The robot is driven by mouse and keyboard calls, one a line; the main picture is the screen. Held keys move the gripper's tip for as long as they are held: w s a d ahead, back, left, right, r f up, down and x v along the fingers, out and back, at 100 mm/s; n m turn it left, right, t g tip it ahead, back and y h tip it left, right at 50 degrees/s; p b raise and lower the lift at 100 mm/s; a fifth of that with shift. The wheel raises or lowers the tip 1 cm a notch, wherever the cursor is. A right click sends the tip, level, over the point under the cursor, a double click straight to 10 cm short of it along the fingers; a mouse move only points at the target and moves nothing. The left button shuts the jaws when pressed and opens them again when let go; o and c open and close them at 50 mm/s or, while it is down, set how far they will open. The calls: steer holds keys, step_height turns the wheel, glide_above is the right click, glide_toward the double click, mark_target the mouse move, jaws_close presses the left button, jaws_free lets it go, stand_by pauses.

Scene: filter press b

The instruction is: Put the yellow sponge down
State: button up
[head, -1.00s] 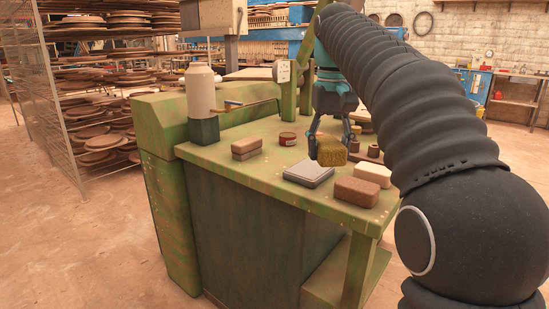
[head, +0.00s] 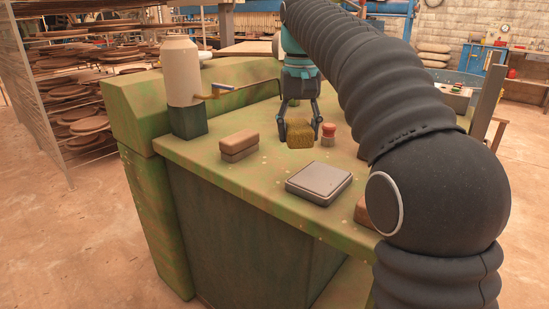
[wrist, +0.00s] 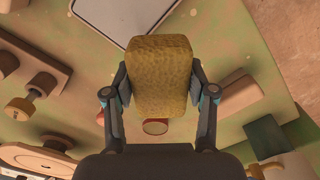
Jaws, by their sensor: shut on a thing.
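The yellow sponge (head: 300,135) is held between the fingers of my gripper (head: 300,128), above the green bench top (head: 262,185) and beyond a grey flat tray-like pad (head: 318,181). In the wrist view the sponge (wrist: 160,75) fills the middle, with a finger of my gripper (wrist: 160,88) pressed against each side. It looks clear of the bench, though its exact height is hard to judge. Part of the pad (wrist: 115,18) shows at the top of the wrist view. The bench surface right behind the sponge is hidden.
Stacked brown blocks (head: 240,145) lie left of the pad. A red-topped jar (head: 329,134) stands just right of the sponge. A large beige bottle (head: 182,75) stands at the back left. A round brown tin (wrist: 155,126) shows below the sponge. Bench between blocks and pad is clear.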

glide_above(275, 169)
step_height(275, 169, down, 3)
steer(key=shift+w+a+f, duration=0.1)
steer(key=shift+f, duration=0.05)
steer(key=shift+f+b, duration=0.7)
steer(key=shift+f, duration=1.25)
steer(key=shift+f, duration=0.15)
steer(key=o, duration=1)
steer(key=shift+r+p, duration=1.4)
steer(key=shift+r, duration=4.75)
